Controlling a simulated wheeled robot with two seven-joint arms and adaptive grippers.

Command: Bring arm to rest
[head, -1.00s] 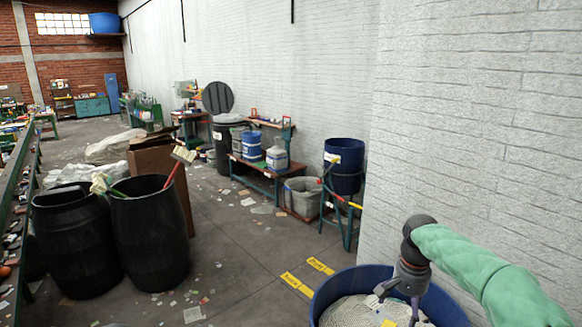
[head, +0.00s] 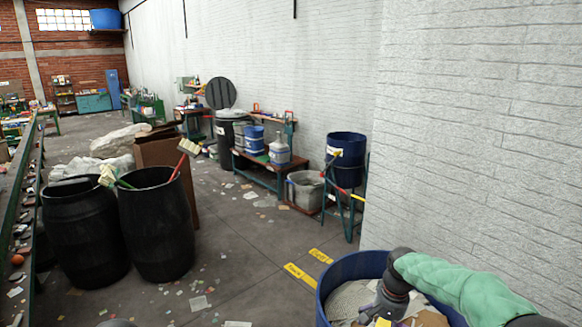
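My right arm, in a green sleeve, comes in from the right edge in the head view. Its dark wrist bends down over a blue barrel (head: 345,268) at the bottom. My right gripper (head: 378,313) is at the barrel's opening, in front of pale and brown flat waste inside it. The bottom edge of the picture cuts off its fingertips, so I cannot tell whether it is open or shut. I see no object clearly held in it.
Two black barrels (head: 82,238) (head: 157,228) stand at the left beside the belt (head: 22,200). A white brick wall (head: 480,130) rises close on the right. The floor between (head: 240,260) is open, with scattered litter and yellow markings (head: 300,275).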

